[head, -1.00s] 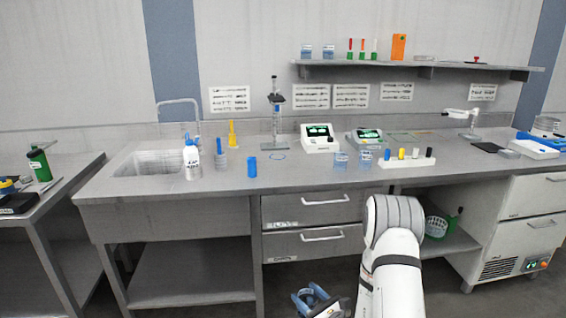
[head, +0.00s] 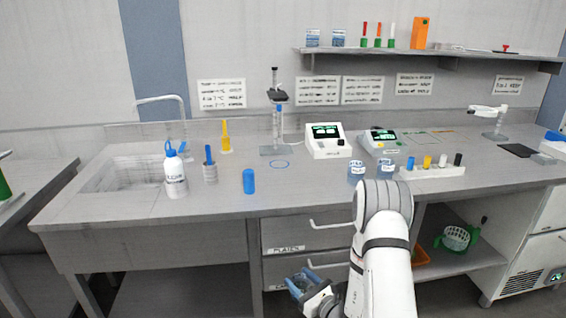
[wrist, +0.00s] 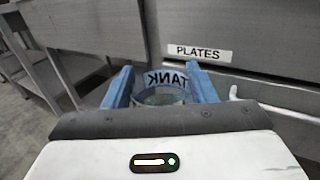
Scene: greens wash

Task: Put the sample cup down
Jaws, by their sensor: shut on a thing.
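My gripper (head: 303,282) is low in front of the bench, below the worktop's front edge, beside the drawers. In the wrist view its two blue fingers (wrist: 163,88) are shut on a clear cup (wrist: 160,97). The cup has a label reading "TANK", seen reversed through the wall, and looks upright. In the head view the cup is mostly hidden between the fingers. A thin blue ring (head: 280,164) is marked on the worktop (head: 310,187), with nothing standing in it.
Around the ring stand a blue cylinder (head: 249,181), a stand (head: 279,125), a white instrument (head: 326,141) and two labelled cups (head: 357,170). A wash bottle (head: 175,172) stands by the sink (head: 128,172). The drawer labelled "PLATES" (wrist: 200,52) is close to my gripper.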

